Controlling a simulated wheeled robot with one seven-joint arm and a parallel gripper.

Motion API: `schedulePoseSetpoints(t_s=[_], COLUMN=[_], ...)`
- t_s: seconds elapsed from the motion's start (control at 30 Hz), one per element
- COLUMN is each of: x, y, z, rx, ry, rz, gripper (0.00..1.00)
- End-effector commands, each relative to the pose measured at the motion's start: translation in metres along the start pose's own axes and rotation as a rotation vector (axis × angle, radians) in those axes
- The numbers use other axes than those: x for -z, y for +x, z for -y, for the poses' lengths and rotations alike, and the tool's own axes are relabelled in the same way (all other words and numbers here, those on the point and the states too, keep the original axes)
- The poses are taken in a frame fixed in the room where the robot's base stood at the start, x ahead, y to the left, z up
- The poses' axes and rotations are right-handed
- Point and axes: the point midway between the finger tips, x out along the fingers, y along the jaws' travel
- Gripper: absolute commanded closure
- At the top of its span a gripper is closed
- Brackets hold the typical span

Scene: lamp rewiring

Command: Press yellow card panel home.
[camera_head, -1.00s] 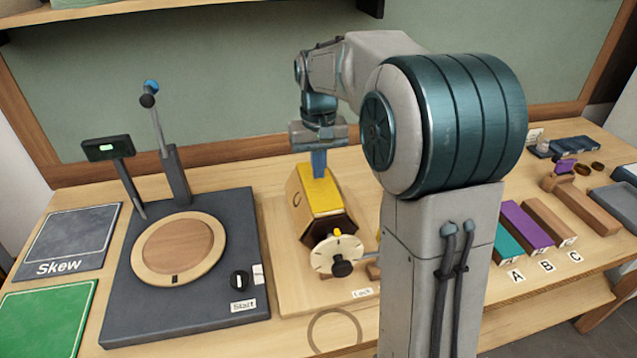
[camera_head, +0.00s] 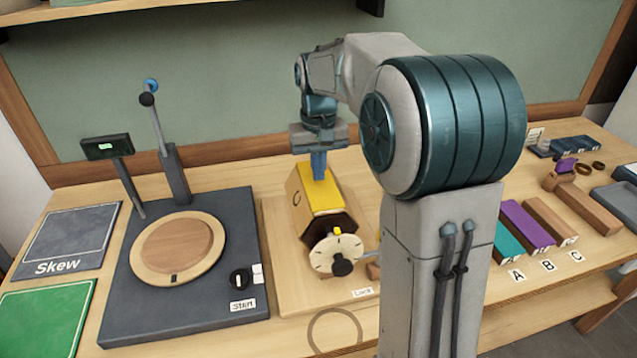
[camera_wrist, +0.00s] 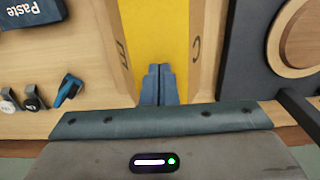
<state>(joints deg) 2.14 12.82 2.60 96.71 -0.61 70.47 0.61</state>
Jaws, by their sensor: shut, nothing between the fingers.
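The yellow card panel (camera_head: 323,196) lies on the top of a wooden prism-shaped body in the head view. It also shows in the wrist view as a yellow strip (camera_wrist: 158,35) between two wooden sides, with a letter C on the side at right. My gripper (camera_head: 319,176) is shut, with blue fingers pointing down at the panel's far end. In the wrist view the shut fingertips (camera_wrist: 158,70) are over the yellow strip with nothing between them. I cannot tell whether they touch it. The body's right side is partly hidden by my arm.
A round dial (camera_head: 336,254) stands in front of the body, by a label reading Lock. A dark machine base (camera_head: 200,310) with a round wooden plate (camera_head: 178,249) and a lever (camera_head: 156,120) is at left. Coloured blocks (camera_head: 524,223) marked A, B, C lie at right.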

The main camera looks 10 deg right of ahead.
Motion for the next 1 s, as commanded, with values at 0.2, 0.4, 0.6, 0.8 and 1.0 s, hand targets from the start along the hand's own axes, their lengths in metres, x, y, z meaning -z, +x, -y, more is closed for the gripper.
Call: schedulePoseSetpoints(t_s=[0.2,0.4,0.6,0.8,1.0], x=[0.0,0.0,0.0,0.0,-0.001], y=[0.005,0.009,0.011,0.011,0.012], z=[0.0,0.0,0.0,0.0,0.0], rx=[0.0,0.0,0.0,0.0,0.0], ry=[0.0,0.0,0.0,0.0,0.0], rz=[0.0,0.0,0.001,0.003,0.004], gripper=[1.0,1.0,1.0,1.0,1.0])
